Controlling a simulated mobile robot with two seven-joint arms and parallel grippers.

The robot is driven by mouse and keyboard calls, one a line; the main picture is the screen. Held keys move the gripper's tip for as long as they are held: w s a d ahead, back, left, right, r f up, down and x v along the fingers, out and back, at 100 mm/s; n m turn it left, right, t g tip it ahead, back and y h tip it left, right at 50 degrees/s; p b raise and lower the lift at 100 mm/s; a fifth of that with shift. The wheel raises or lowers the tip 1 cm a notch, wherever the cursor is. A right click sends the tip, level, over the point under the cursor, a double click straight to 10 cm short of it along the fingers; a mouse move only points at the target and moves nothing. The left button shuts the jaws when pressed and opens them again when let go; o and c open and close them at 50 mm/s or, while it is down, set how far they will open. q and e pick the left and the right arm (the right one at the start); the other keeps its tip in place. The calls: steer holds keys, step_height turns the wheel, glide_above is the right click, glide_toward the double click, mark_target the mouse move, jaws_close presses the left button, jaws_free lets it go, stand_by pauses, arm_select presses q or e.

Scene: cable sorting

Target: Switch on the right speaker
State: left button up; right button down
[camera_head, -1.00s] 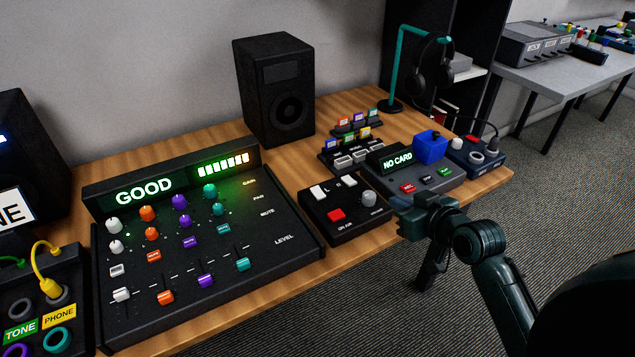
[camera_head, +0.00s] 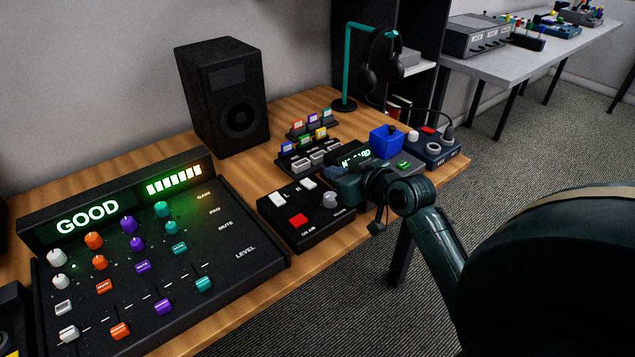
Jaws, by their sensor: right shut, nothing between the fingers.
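The right speaker (camera_head: 224,98) is a black box standing upright at the back of the desk, with no lit light visible on its front. A black control box (camera_head: 293,235) lies at the desk's front edge. It has two white switches (camera_head: 278,200), a red button (camera_head: 298,220) and a grey knob (camera_head: 330,199). My right gripper (camera_head: 341,188) is shut and empty, just right of the box beside the knob. Whether it touches the box I cannot tell. My left gripper is out of view.
A mixer (camera_head: 230,255) with a lit GOOD display fills the front left. Behind my right gripper are a partly hidden card reader, a blue block (camera_head: 386,142) and a dark blue box (camera_head: 437,152). A headphone stand (camera_head: 348,70) stands at the back.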

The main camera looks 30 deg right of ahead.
glide_above(318, 193)
steer(key=f, duration=0.2)
steer(key=shift+w+f+b, duration=0.35)
steer(key=shift+w, duration=0.05)
steer(key=f, duration=0.2)
steer(key=shift+s+f, duration=0.3)
steer(key=shift+f, duration=0.1)
steer(key=shift+f+b, duration=0.3)
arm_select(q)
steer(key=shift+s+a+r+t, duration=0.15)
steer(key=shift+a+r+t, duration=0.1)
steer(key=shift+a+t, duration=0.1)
arm_select(e)
steer(key=shift+s+f, duration=0.1)
steer(key=shift+f, duration=0.2)
